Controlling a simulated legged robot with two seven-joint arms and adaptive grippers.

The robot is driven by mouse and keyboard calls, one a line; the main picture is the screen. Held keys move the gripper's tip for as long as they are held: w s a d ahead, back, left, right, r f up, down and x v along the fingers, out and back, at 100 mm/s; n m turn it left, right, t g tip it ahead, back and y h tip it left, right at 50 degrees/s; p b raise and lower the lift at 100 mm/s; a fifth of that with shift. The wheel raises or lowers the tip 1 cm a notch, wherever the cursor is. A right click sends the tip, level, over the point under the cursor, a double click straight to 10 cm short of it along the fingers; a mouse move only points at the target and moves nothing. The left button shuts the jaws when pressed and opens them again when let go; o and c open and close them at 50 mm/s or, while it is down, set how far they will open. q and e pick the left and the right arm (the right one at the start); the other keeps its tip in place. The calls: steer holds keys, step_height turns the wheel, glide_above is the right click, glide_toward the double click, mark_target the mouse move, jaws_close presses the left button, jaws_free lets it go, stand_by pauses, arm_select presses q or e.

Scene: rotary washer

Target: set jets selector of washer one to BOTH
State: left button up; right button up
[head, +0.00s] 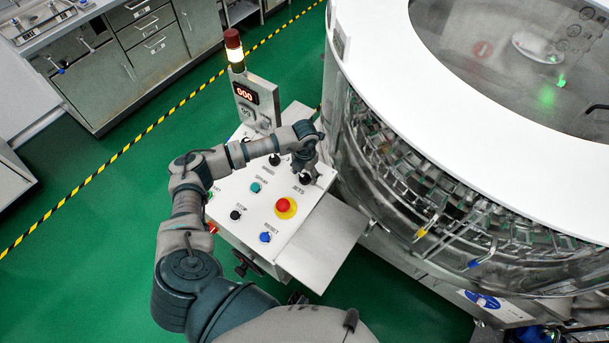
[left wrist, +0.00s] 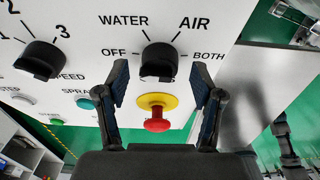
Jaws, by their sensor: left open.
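The jets selector (head: 305,178) is a black knob on the white sloped control panel, with the word JETS just below it. In the left wrist view the knob (left wrist: 158,58) has the labels OFF, WATER, AIR and BOTH around it, with OFF at left and BOTH at right. I cannot tell clearly which label it points to. My left gripper (head: 308,163) is above the knob, and in the left wrist view its open fingers (left wrist: 160,88) stand on either side of the knob with gaps. It holds nothing. My right gripper is not in view.
A red emergency button (head: 283,205) on a yellow ring sits close below the jets knob. The speed knob (left wrist: 40,60) and spray button (left wrist: 88,102) are to the left. The large round washer (head: 350,110) stands right of the panel.

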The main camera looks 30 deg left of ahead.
arm_select(q)
steer(key=shift+d+f, duration=0.1)
steer(key=shift+f, duration=0.6)
steer(key=c, duration=0.3)
steer(key=shift+a, duration=0.2)
steer(key=c, duration=0.8)
